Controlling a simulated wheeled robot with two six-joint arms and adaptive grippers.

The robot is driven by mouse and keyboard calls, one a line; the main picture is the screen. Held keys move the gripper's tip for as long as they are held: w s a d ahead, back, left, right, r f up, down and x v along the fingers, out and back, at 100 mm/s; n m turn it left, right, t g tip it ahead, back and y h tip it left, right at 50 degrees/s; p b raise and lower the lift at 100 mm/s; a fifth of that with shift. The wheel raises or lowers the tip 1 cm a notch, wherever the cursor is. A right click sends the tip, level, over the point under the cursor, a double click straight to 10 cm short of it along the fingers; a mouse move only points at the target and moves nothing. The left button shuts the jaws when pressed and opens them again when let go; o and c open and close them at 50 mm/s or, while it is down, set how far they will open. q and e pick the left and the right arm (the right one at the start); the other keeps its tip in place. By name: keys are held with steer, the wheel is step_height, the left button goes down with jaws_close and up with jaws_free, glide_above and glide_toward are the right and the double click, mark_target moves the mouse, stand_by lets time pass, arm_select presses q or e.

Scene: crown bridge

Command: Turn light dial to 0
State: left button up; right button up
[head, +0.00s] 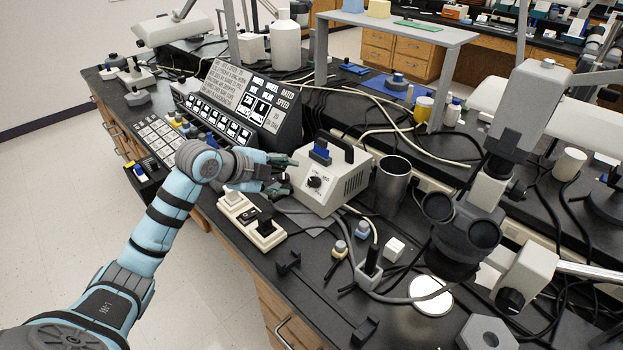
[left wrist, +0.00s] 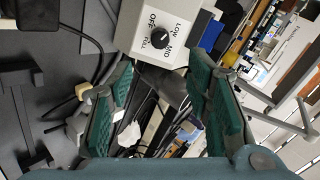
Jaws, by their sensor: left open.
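The light dial (head: 315,182) is a black round knob on the front of a cream box (head: 345,187). In the left wrist view the dial (left wrist: 159,38) sits beyond the fingertips, ringed by the words OFF, LOW, MID and FULL. A light mark shows on the knob, but I cannot tell for sure which word it points to. My left gripper (head: 284,175) is open just left of the box in the head view. Its two green fingers (left wrist: 165,88) are spread wide in the left wrist view, with nothing between them, apart from the dial. My right gripper is not in view.
A white power strip (head: 250,222) lies below the gripper. A control console (head: 245,100) stands behind it. A metal beaker (head: 393,183) stands right of the box, and a microscope (head: 480,200) is further right. Cables cross the black bench.

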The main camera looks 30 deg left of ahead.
mark_target(313, 182)
arm_select(q)
steer(key=b+x, duration=0.2)
steer(key=x, duration=0.9)
steer(key=shift+w+d+f, duration=0.1)
steer(key=shift+w+d, duration=0.05)
steer(key=shift+w, duration=0.05)
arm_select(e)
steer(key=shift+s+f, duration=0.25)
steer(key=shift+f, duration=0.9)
arm_select(q)
steer(key=shift+s, duration=0.1)
jaws_close()
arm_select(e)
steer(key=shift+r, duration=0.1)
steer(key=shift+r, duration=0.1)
